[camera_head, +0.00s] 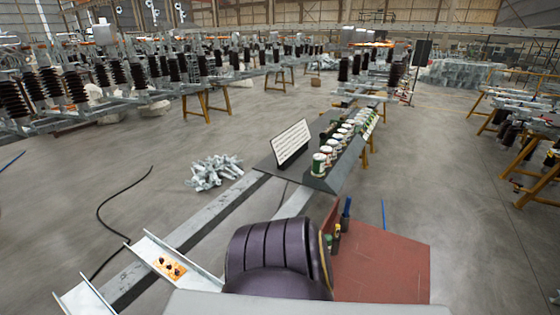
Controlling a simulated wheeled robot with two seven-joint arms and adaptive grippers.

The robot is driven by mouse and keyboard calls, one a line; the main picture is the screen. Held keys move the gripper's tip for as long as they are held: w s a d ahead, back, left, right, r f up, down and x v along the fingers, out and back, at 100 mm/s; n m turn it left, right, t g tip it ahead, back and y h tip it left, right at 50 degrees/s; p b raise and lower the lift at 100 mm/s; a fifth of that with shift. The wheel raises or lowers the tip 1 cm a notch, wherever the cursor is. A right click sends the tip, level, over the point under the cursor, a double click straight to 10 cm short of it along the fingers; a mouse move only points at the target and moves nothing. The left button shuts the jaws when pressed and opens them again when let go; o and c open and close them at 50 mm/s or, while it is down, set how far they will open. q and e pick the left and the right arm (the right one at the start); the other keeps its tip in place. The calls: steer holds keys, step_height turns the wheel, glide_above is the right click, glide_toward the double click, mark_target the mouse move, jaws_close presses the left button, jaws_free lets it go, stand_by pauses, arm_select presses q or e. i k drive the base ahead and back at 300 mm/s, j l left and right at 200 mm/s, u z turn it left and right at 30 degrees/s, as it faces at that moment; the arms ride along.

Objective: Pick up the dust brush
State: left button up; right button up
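I cannot make out a dust brush with certainty. A small upright item with a blue top (346,211) stands at the back edge of the reddish-brown board (385,262), right of centre. A smaller dark item with a yellowish-green part (336,236) stands just in front of it. Both are too small to tell whether either is a brush. A large dark purple ribbed object (270,250) is to their left and may hide part of the area. Neither of my grippers is in view.
A rack of several white-topped cans (319,163) stands behind on a long beam, beside a white printed sign (290,142). A pale metal channel (160,255) holds an orange piece. A black cable (105,215) lies on the floor left. Open floor (455,200) is at right.

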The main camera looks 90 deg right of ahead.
mark_target(348, 204)
steer(key=l+z, duration=0.2)
steer(key=z, duration=3.3)
